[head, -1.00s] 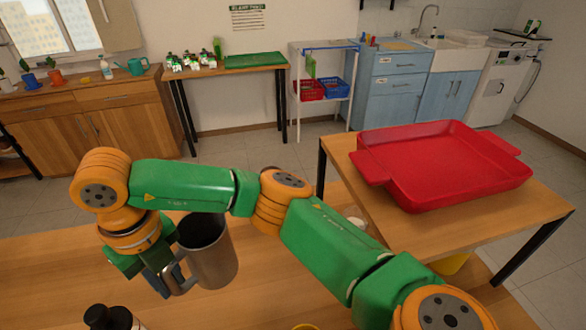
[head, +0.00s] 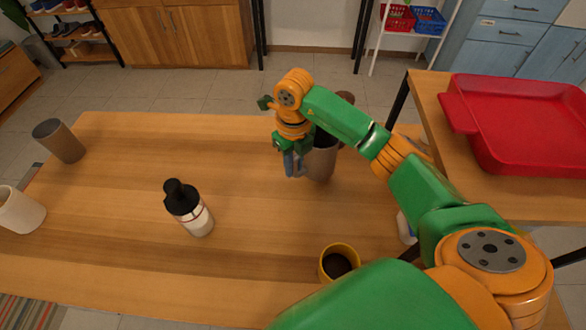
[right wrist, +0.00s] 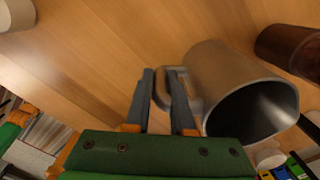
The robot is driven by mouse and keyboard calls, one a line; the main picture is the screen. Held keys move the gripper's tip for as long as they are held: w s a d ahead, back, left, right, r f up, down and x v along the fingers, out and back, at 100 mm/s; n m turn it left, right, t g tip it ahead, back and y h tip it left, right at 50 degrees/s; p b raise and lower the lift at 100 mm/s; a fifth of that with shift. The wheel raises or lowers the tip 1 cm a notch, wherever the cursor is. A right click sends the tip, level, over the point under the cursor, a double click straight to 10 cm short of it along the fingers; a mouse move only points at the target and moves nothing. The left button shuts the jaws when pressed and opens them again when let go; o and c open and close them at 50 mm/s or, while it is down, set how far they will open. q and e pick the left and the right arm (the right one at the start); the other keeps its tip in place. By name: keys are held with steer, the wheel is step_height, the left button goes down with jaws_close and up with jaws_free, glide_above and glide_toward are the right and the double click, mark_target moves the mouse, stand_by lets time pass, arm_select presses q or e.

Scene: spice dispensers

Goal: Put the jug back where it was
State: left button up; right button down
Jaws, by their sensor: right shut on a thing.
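The grey metal jug (head: 321,160) is at the far right part of the wooden table in the head view, partly hidden by my arm. It looks about upright; I cannot tell whether its base touches the table. My right gripper (head: 293,168) is at its left side, shut on its handle. In the right wrist view the handle lies between the fingers of the right gripper (right wrist: 162,78), and the jug's open mouth and dark inside (right wrist: 250,108) show. My left gripper is not in view.
A dark brown cylinder (right wrist: 290,45) stands beside the jug. A yellow cup with dark contents (head: 338,264), a black-capped bottle (head: 190,210), a grey-brown tumbler (head: 58,141) and a white cup (head: 18,210) are on the table (head: 120,255). A red tray (head: 520,125) is on the side table.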

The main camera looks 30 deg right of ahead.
step_height(320, 180, down, 2)
steer(key=shift+s+f+p, duration=0.1)
steer(key=shift+p, duration=0.25)
steer(key=shift+f, duration=0.15)
steer(key=c, duration=1.2)
jaws_free()
steer(key=shift+f, duration=0.1)
steer(key=o, duration=0.4)
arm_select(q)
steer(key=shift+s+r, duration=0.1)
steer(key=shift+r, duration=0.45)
arm_select(e)
steer(key=shift+o, duration=0.2)
